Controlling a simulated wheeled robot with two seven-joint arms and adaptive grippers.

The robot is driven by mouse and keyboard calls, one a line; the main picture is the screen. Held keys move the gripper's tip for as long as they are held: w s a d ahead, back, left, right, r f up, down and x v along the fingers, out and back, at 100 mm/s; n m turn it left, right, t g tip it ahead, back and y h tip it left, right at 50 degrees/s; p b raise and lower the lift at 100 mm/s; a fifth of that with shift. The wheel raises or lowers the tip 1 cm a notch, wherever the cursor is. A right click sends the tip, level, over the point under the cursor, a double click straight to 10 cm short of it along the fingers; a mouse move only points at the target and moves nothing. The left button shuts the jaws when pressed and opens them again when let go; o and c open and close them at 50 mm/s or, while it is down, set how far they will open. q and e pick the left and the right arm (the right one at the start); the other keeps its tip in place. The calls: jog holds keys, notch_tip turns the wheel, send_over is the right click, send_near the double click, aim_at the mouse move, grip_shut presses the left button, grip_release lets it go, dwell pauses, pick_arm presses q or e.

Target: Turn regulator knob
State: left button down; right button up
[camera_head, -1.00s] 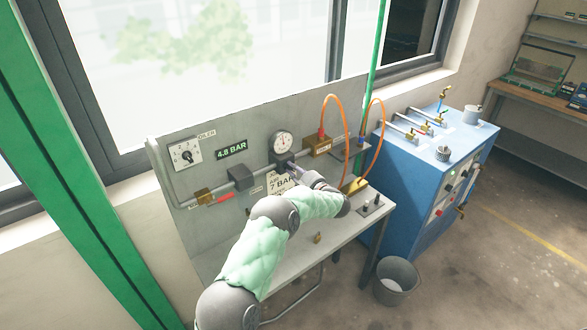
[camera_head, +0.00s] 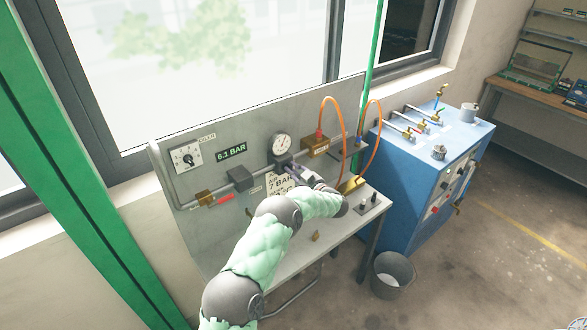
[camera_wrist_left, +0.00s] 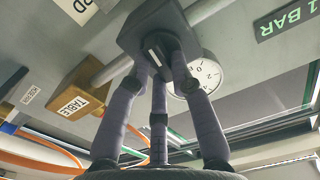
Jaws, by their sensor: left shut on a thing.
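The regulator (camera_head: 275,160) is a dark block on the pipe of the grey panel, with a round white gauge (camera_head: 282,144) above it. In the left wrist view the regulator block (camera_wrist_left: 155,22) has a dark knob (camera_wrist_left: 157,41) on its underside. My left gripper (camera_wrist_left: 160,52) is shut on this knob, its grey fingers around it from below. In the head view my left gripper (camera_head: 291,173) is small and partly hidden by its wrist. A green display (camera_head: 231,151) reads 6.1 BAR. A sign (camera_head: 280,183) by the regulator shows 7 BAR. My right gripper is not seen.
A brass block (camera_head: 316,147) with orange hoses sits right of the gauge. A red-handled valve (camera_head: 224,199) is at left on the pipe. A blue cabinet (camera_head: 415,185) and a grey bucket (camera_head: 391,276) stand to the right.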

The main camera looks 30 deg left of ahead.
pick_arm(q)
jog(key=shift+f+m+p, duration=0.2)
jog(key=shift+m+p, duration=0.15)
jog(key=shift+m, duration=0.85)
jog(key=c, duration=1.1)
grip_release()
jog(key=v, duration=1.2)
jog(key=shift+w, duration=0.1)
